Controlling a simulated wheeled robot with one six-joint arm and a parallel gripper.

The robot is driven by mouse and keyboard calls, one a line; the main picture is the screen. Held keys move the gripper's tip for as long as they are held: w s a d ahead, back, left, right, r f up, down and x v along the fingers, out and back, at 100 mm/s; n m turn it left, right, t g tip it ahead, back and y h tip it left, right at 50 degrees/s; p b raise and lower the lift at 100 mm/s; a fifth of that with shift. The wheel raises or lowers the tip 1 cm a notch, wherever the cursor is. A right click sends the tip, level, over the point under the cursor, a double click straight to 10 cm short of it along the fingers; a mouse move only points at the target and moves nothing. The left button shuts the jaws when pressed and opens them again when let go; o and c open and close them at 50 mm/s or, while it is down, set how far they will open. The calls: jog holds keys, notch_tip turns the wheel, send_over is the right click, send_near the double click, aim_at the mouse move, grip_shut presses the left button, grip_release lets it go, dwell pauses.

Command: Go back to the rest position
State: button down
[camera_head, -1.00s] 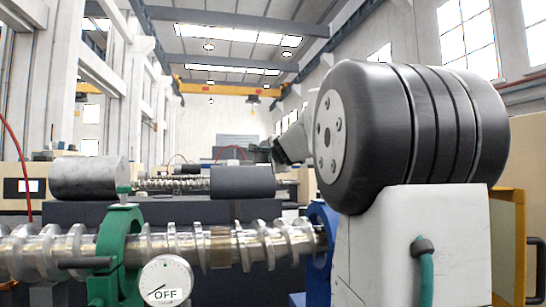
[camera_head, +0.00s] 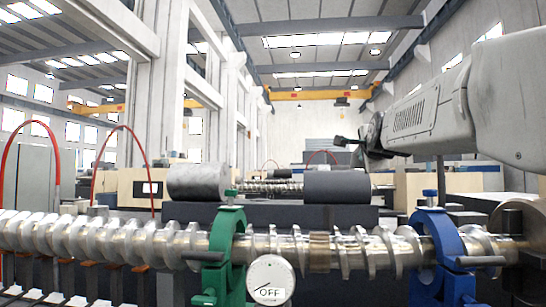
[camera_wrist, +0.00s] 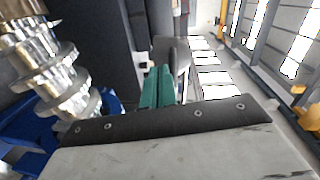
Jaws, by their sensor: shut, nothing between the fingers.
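My gripper (camera_head: 350,143) is small and dark at the end of my pale arm, at the right of the head view. It is in the air above and beyond the metal screw shaft (camera_head: 120,242), left of the blue clamp (camera_head: 445,250). In the wrist view the teal fingers of my gripper (camera_wrist: 158,87) lie side by side, shut and empty. The screw shaft also shows at the left of the wrist view (camera_wrist: 60,75), with blue clamp parts (camera_wrist: 25,130) below it. My gripper appears apart from both.
A green clamp (camera_head: 222,255) holds the shaft, with a round dial (camera_head: 270,280) reading OFF beside it. Two grey cylinders (camera_head: 200,182) (camera_head: 338,187) lie behind on a dark block. Red hoses (camera_head: 125,150) arch at the left. The air above the shaft is open at the middle.

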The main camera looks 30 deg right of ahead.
jog(key=shift+s+a, duration=0.15)
jog(key=shift+a, duration=0.25)
jog(key=s+a+f+n+g+y, duration=0.3)
jog(key=a+f+n, duration=0.3)
jog(key=f, duration=0.5)
jog(key=s+a+f+n+g+y, duration=0.35)
jog(key=a+f+n, duration=0.25)
jog(key=f, duration=0.6)
jog(key=s+a+f+n+g+y, duration=0.3)
jog(key=s+a+f+n+g, duration=0.3)
jog(key=s+a+f+n, duration=0.5)
jog(key=s+a+f, duration=0.4)
jog(key=s+a, duration=0.2)
jog(key=a, duration=0.1)
jog(key=shift+a+n, duration=0.3)
jog(key=shift+n, duration=0.1)
jog(key=shift+f, duration=0.1)
